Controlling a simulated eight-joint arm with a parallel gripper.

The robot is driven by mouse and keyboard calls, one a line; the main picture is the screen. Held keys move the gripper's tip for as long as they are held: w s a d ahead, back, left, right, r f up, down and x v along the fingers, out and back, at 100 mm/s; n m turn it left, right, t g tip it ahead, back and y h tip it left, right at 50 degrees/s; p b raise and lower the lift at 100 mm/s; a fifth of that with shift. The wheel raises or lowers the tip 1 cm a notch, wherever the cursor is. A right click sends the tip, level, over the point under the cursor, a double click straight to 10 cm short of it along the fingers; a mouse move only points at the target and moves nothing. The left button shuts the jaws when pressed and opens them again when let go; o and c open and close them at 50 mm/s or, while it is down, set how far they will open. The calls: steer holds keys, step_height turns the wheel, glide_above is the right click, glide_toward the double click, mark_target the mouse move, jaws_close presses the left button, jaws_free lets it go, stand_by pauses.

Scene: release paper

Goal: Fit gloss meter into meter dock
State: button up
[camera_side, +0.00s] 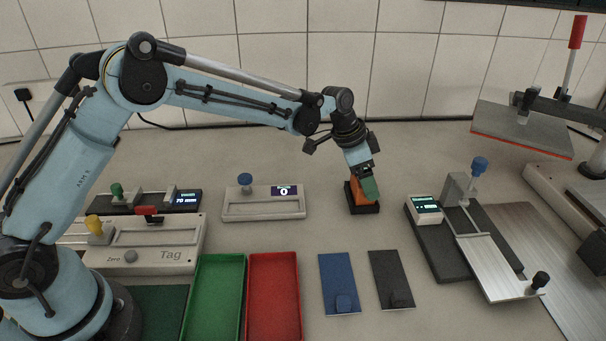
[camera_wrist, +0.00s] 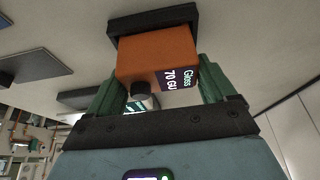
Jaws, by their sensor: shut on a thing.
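The gloss meter (camera_side: 355,192) is an orange block with a dark knob. In the wrist view the gloss meter (camera_wrist: 140,62) shows a purple label reading "Gloss 70 GU". The meter dock (camera_side: 362,210) is a small black tray on the bench, and it shows beyond the meter in the wrist view (camera_wrist: 122,24). My gripper (camera_side: 369,186) is shut on the meter, with a green finger on each side in the wrist view (camera_wrist: 160,86). The meter's lower end is at the dock, slightly tilted in the side view. I cannot tell how deep it sits.
A white block with a blue knob and display (camera_side: 262,203) stands left of the dock. A blue pad (camera_side: 338,275) and a black pad (camera_side: 388,272) lie in front. A metal slide fixture (camera_side: 495,265) stands right. Green (camera_side: 212,300) and red (camera_side: 273,300) trays lie front left.

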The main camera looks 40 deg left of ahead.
steer(key=o, duration=1.2)
steer(key=shift+f, duration=0.1)
steer(key=s+a+r+n, duration=0.1)
steer(key=s+a+r, duration=0.25)
steer(key=r, duration=0.35)
steer(key=s+a+r+n, duration=0.1)
steer(key=s+a+r, duration=0.1)
steer(key=s+r, duration=0.35)
steer(key=s+a+n+t+y, duration=0.1)
steer(key=s+a+n, duration=0.1)
steer(key=s, duration=0.4)
steer(key=s+a+f+n+t+y, duration=0.1)
steer(key=s+a+n, duration=0.1)
steer(key=s, duration=0.4)
steer(key=s+a+f+n+t+y, duration=0.1)
steer(key=s+a+n+t, duration=0.1)
steer(key=s+a+n, duration=0.1)
steer(key=shift+s+a, duration=0.4)
steer(key=shift+s, duration=0.3)
steer(key=shift+s+a, duration=0.35)
steer(key=shift+s, duration=0.35)
